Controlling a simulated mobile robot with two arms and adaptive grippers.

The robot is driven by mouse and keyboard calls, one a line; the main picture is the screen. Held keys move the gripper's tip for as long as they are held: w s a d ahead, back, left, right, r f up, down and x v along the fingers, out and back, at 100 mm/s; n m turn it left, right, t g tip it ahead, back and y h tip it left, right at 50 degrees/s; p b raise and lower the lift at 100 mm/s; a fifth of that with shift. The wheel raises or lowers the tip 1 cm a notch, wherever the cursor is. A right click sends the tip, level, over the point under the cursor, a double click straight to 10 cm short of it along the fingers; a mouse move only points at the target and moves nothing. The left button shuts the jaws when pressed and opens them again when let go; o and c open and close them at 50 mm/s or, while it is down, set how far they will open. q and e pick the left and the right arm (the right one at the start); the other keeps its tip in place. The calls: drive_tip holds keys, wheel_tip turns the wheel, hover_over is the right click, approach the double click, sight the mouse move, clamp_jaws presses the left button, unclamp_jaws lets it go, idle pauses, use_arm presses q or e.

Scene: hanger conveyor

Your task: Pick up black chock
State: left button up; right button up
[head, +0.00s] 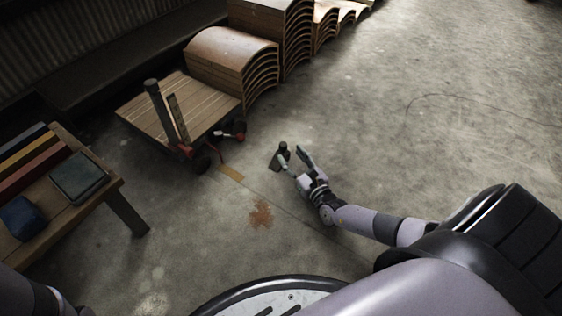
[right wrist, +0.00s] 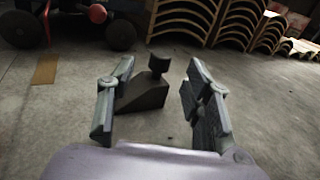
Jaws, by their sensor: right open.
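The black chock (head: 276,160) sits on the concrete floor, just beyond my right gripper in the head view. It is a dark wedge with a knob on top. In the right wrist view the chock (right wrist: 146,92) lies ahead, between the two open fingers and closer to the left one. My right gripper (head: 294,158) is open and empty; its fingers also frame the right wrist view (right wrist: 158,100). I cannot tell whether the left finger touches the chock. Part of my left arm shows at the bottom left of the head view, but its gripper is out of view.
A wooden flatbed cart (head: 150,115) with wheels stands to the left of the chock. Stacks of curved wooden panels (head: 232,62) stand behind. A wooden table (head: 112,190) with coloured items is at the left. The floor to the right is open.

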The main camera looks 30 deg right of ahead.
sight(285, 147)
drive_tip(key=w+b, duration=0.1)
drive_tip(key=w, duration=0.1)
drive_tip(key=w+b, duration=0.1)
drive_tip(key=w, duration=0.1)
drive_tip(key=w+b, duration=0.1)
drive_tip(key=w, duration=0.1)
drive_tip(key=shift+d+r, duration=0.15)
drive_tip(key=shift+d, duration=0.1)
drive_tip(key=shift+c, duration=0.3)
clamp_jaws()
drive_tip(key=shift+r, duration=0.1)
idle(0.4)
